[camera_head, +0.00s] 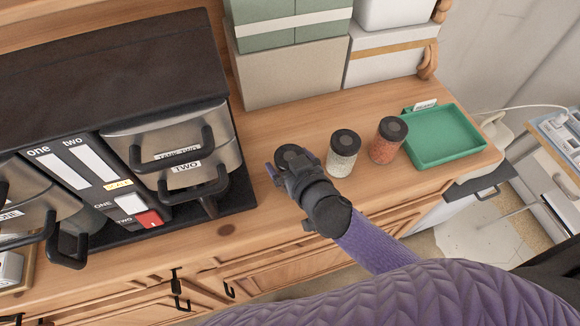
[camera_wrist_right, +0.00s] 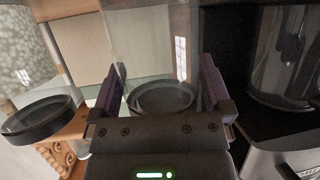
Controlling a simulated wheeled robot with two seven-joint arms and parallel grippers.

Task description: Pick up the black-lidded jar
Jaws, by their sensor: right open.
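A jar with a dark lid (camera_head: 288,153) stands on the dresser, mostly hidden behind my right gripper (camera_head: 283,176). In the right wrist view that clear glass jar (camera_wrist_right: 155,45), its dark lid lowest in the picture, lies between the two fingers of my gripper (camera_wrist_right: 160,92). The fingers are open on either side of it; I cannot tell whether they touch it. Right of it stand a jar of pale contents with a black lid (camera_head: 343,160) and a jar of orange-red contents with a dark lid (camera_head: 384,150). My left gripper is not in view.
A black-topped coffee machine (camera_head: 105,60) with several handles stands close on the left. A green tray (camera_head: 445,158) lies at the right end of the wooden dresser top (camera_head: 290,120). Boxes (camera_head: 290,80) stand behind. The front strip of the top is bare.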

